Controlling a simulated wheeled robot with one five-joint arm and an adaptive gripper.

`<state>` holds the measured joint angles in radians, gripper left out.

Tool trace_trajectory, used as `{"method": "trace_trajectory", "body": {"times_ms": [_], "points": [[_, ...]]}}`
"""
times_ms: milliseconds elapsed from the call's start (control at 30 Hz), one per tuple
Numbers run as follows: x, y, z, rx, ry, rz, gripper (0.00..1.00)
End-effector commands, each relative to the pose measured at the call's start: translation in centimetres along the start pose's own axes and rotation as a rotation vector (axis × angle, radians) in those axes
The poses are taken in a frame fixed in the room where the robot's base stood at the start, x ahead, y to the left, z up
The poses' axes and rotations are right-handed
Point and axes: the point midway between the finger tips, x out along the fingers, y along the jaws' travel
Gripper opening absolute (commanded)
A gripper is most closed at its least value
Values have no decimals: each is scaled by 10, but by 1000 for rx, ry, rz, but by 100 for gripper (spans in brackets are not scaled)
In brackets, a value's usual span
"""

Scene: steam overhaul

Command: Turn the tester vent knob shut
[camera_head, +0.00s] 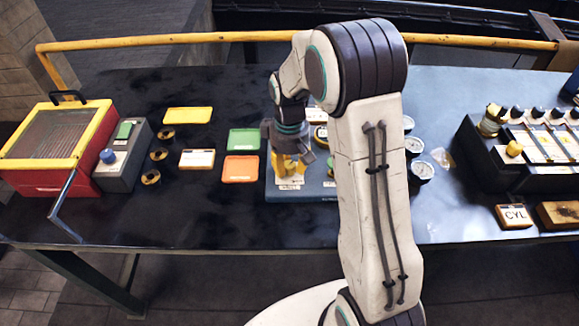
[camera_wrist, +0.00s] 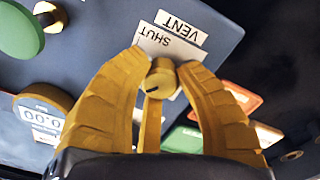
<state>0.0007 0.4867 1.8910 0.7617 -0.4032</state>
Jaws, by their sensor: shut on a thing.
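The tester is a blue box (camera_head: 318,190) on the bench, mostly behind my arm in the head view. In the wrist view its blue panel (camera_wrist: 225,32) carries a VENT label (camera_wrist: 181,27) and a SHUT label (camera_wrist: 170,47), both upside down. The vent knob (camera_wrist: 161,74) is a small yellow knob with a dark mark, beside the SHUT label. The mark faces down-left, away from that label. A yellow bar (camera_wrist: 151,125) extends below the knob. My gripper (camera_wrist: 162,66) has its yellow fingers shut around the knob; in the head view my gripper (camera_head: 288,166) hides it.
A green knob (camera_wrist: 20,32) and a round 0.00 display (camera_wrist: 42,117) are on the tester. Green (camera_head: 244,139) and orange (camera_head: 241,169) trays lie left of it. Gauges (camera_head: 422,170) stand right of my arm. A red-yellow case (camera_head: 55,180) is far left.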

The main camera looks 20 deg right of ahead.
Motion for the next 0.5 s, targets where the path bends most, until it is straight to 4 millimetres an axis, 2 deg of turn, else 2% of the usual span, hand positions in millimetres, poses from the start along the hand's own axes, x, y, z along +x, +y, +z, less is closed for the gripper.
{"method": "trace_trajectory", "body": {"times_ms": [500], "points": [[4,-2,3,487,-12,-2,0]]}}
